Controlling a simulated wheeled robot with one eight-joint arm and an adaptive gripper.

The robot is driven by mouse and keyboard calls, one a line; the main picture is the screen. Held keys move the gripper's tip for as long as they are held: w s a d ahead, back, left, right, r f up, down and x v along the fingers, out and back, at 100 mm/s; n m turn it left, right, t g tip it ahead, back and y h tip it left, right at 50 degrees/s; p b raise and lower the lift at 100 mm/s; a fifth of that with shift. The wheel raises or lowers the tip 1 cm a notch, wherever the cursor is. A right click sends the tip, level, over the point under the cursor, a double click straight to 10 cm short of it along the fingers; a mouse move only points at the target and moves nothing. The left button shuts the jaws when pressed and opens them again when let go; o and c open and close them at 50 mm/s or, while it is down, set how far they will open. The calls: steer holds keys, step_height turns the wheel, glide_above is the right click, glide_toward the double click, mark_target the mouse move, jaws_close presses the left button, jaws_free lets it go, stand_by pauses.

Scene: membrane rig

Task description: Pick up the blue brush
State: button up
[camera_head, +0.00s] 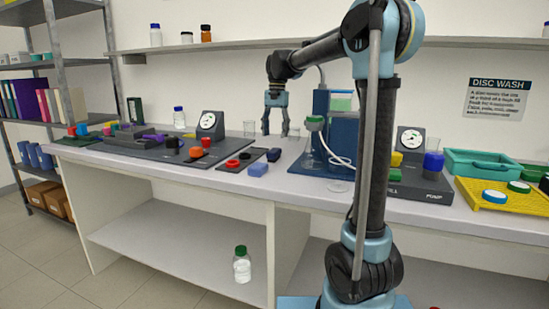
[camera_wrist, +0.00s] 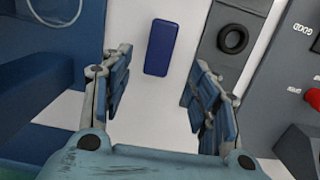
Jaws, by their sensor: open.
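A dark blue oblong block (camera_head: 273,154), which I take for the blue brush, lies flat on the white bench, right of a small dark plate. In the wrist view this brush (camera_wrist: 160,47) lies ahead of the fingers, upper middle, its long side nearly along the picture's height; no bristles can be made out. My gripper (camera_head: 275,132) hangs pointing down above the bench, behind the brush. In the wrist view my gripper (camera_wrist: 158,100) is open, with only bare white bench between its fingers. It is apart from the brush.
A lighter blue block (camera_head: 258,169) lies nearer the bench's front edge. The dark plate (camera_head: 228,167) holds red and black rings; the black ring (camera_wrist: 233,38) shows beside the brush. A blue rig (camera_head: 333,140) with a tube stands right. A gauge (camera_head: 208,121) stands left.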

mark_target(274, 150)
steer(key=shift+s+a+f, duration=0.1)
steer(key=shift+s+f, duration=0.15)
steer(key=shift+f, duration=1.1)
steer(key=shift+s+a+f, duration=0.1)
steer(key=shift+s+f, duration=0.15)
steer(key=shift+f, duration=1.1)
steer(key=shift+s+f, duration=0.25)
steer(key=shift+f, duration=1.1)
steer(key=shift+c, duration=0.6)
steer(key=c, duration=1)
